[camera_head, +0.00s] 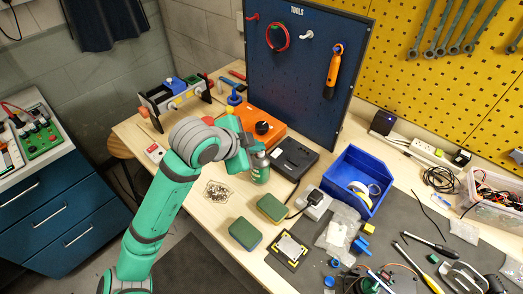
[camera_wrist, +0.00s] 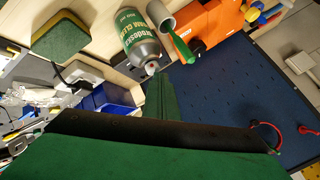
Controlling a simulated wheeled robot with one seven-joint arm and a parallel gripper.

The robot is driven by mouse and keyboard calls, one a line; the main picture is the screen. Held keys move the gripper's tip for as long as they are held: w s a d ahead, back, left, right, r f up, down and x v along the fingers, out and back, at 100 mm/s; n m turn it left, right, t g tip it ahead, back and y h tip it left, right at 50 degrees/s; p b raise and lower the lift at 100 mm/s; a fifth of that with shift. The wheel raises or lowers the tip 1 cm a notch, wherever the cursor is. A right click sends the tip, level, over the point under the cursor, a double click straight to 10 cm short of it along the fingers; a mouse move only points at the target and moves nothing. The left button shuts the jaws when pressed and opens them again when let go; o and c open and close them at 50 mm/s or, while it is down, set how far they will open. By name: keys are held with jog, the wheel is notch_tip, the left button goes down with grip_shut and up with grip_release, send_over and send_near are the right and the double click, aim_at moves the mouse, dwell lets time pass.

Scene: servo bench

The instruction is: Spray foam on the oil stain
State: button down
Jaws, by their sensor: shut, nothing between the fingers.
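A green and grey spray can (camera_head: 260,170) with a foam cleaner label stands on the wooden bench. In the wrist view the can (camera_wrist: 142,42) points its grey nozzle end toward my gripper. My gripper (camera_head: 246,146) is shut and empty, close to the can's top; I cannot tell whether they touch. Its green finger (camera_wrist: 160,95) shows just past the nozzle in the wrist view. No clear oil stain shows. A patch of small dark specks (camera_head: 217,191) lies left of the can; I cannot tell what it is.
A greenish sponge (camera_head: 245,233) and a yellowish sponge (camera_head: 271,207) lie in front of the can. An orange case (camera_head: 266,122) and a black device (camera_head: 293,157) stand behind it. A blue bin (camera_head: 345,165) is to the right. The blue tool board (camera_head: 300,75) rises behind.

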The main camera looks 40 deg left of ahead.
dwell(0.4)
jog(key=shift+s+a+f, duration=0.2)
jog(key=shift+f, duration=0.35)
